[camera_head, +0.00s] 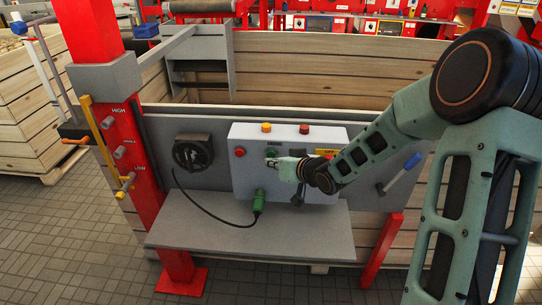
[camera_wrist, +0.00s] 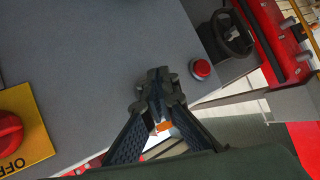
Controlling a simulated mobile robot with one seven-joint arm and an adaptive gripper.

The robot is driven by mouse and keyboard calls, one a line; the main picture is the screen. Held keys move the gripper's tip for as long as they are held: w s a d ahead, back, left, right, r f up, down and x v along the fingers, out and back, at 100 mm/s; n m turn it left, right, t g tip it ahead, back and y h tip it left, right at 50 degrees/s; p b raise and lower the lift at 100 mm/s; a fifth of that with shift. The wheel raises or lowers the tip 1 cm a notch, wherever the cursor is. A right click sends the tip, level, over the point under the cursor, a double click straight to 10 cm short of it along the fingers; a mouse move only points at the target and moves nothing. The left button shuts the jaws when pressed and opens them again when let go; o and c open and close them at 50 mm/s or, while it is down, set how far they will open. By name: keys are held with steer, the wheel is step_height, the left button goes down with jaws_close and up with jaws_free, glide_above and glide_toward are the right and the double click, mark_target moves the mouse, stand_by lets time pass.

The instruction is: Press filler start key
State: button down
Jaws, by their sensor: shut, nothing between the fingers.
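The light grey control box (camera_head: 250,178) stands on the grey panel in the head view. On its front are a red button (camera_head: 239,152) at the left and a green button (camera_head: 271,152) to its right. My gripper (camera_head: 276,163) is shut and empty, its tips close to the green button's lower right. In the wrist view my gripper (camera_wrist: 158,90) shows its fingertips together over the grey box face (camera_wrist: 90,75). The red button (camera_wrist: 201,69) is to their right. The green button does not show there, and I cannot tell whether the tips touch it.
A yellow plate with a red switch (camera_wrist: 10,130) is at the wrist view's left. An orange lamp (camera_head: 266,127) and a red lamp (camera_head: 304,129) top the box. A green plug (camera_head: 258,201) with a black cable hangs below. A dark handwheel (camera_head: 193,152) is left.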

steer(key=shift+w, duration=0.15)
steer(key=shift+w, duration=0.25)
steer(key=shift+w, duration=0.45)
stand_by(0.6)
steer(key=shift+s, duration=0.85)
steer(key=s, duration=0.5)
stand_by(0.4)
stand_by(0.4)
